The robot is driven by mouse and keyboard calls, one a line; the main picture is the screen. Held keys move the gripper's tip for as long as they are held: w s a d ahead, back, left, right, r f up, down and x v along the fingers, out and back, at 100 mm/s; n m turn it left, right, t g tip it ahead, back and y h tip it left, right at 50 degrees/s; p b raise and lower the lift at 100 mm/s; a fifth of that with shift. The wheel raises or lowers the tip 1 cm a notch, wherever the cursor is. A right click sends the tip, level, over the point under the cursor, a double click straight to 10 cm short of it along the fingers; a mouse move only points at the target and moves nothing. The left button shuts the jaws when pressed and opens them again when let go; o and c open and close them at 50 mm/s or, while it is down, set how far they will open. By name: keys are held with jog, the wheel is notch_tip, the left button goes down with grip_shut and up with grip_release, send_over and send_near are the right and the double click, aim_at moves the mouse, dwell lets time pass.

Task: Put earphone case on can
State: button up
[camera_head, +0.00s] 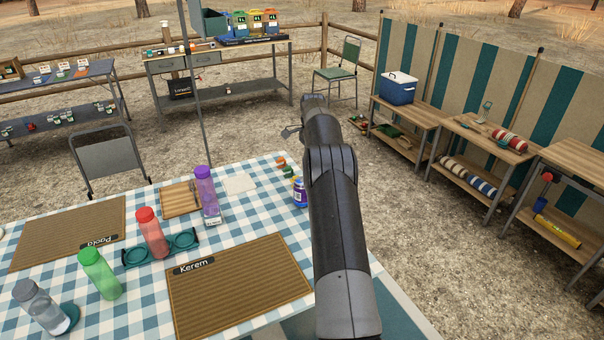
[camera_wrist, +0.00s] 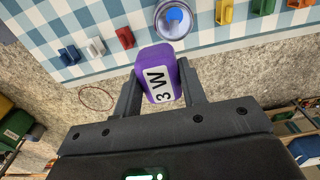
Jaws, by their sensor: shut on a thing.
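My gripper (camera_wrist: 158,76) is shut on a purple earphone case (camera_wrist: 155,58) with a white "3 W" label, held between the fingers in the wrist view. A round can (camera_wrist: 174,19), silver-rimmed with a blue centre, stands just beyond the case near the table edge. The case appears apart from it, but the height gap cannot be told. In the head view, the can (camera_head: 300,194) looks blue and purple with a pale label, at the table's right edge beside my arm. My arm largely hides the gripper there, and the case cannot be made out.
Gravel shows beyond the edge.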

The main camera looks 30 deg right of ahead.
aim_at(302, 180)
jog(key=w+a+f, duration=0.2)
jog(key=w, duration=0.1)
jog(key=shift+a+f, duration=0.1)
jog(key=shift+a, duration=0.05)
jog(key=shift+f, duration=2)
jog(key=shift+f, duration=0.1)
jog(key=o, duration=1)
